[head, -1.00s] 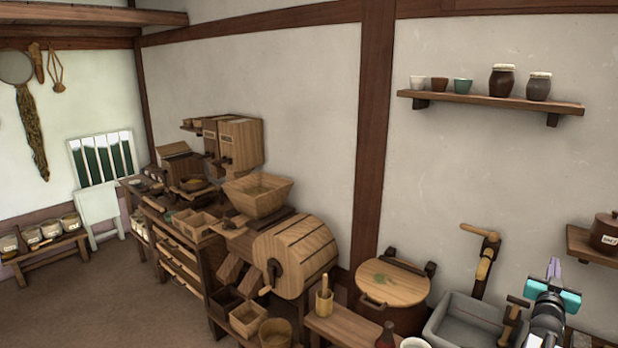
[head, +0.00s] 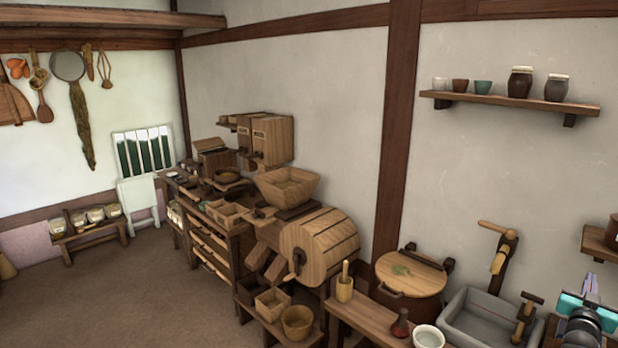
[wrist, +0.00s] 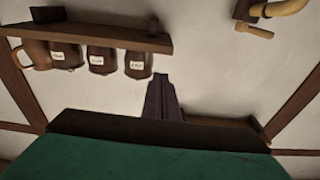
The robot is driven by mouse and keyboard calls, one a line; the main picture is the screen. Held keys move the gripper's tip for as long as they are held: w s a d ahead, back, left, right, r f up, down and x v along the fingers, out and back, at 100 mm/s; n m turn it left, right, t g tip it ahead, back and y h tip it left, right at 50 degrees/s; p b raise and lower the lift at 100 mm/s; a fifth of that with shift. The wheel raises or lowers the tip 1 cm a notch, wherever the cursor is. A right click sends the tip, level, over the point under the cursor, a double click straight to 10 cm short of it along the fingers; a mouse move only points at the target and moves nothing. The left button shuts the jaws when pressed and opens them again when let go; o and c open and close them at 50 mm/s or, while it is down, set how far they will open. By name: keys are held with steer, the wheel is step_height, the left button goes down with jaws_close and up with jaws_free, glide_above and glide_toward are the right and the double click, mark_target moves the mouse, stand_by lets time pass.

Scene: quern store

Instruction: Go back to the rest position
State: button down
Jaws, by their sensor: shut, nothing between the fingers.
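My gripper (head: 590,284) is at the lower right of the head view, raised near the wall and to the right of the stone sink. Its slim fingers point up and are shut with nothing between them. In the wrist view the closed fingers (wrist: 161,98) show dark against the pale wall, touching nothing. The picture there looks upside down.
A stone sink (head: 462,333) with a wooden pump (head: 500,247) stands left of my gripper. A lidded tub (head: 411,275) and a wooden winnowing machine (head: 318,247) stand along the wall. A shelf (head: 510,98) holds cups and jars. Open floor (head: 130,285) lies at left.

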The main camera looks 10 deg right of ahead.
steer(key=w+a+f+n+g+y, duration=0.15)
steer(key=w+a+f+y, duration=0.45)
steer(key=w+a+f, duration=0.9)
steer(key=w+a+f+n+g+y, duration=0.15)
steer(key=a+f, duration=0.25)
steer(key=a, duration=0.5)
steer(key=w+a+f+n+y, duration=0.15)
steer(key=a+f, duration=0.25)
steer(key=a, duration=0.4)
steer(key=s+a+f+n+g+y, duration=0.25)
steer(key=s+a+f, duration=0.25)
steer(key=a, duration=0.8)
steer(key=s+a+f+n+g+y, duration=0.2)
steer(key=s+a+f+g, duration=0.15)
steer(key=a, duration=0.95)
steer(key=s+a+f+n+g+y, duration=0.2)
steer(key=s+a+f, duration=0.3)
steer(key=a, duration=0.8)
steer(key=s+f+g+b, duration=0.2)
steer(key=s+f+b, duration=0.5)
steer(key=f, duration=0.6)
steer(key=s+f+g+b, duration=0.2)
steer(key=s+f+b, duration=0.5)
steer(key=s+f, duration=0.3)
steer(key=s+f+g+b, duration=0.1)
steer(key=s+f+b, duration=0.6)
steer(key=f, duration=1)
steer(key=shift+s+f+g+b, duration=0.25)
steer(key=shift+s+g+b, duration=0.15)
steer(key=shift+s, duration=0.55)
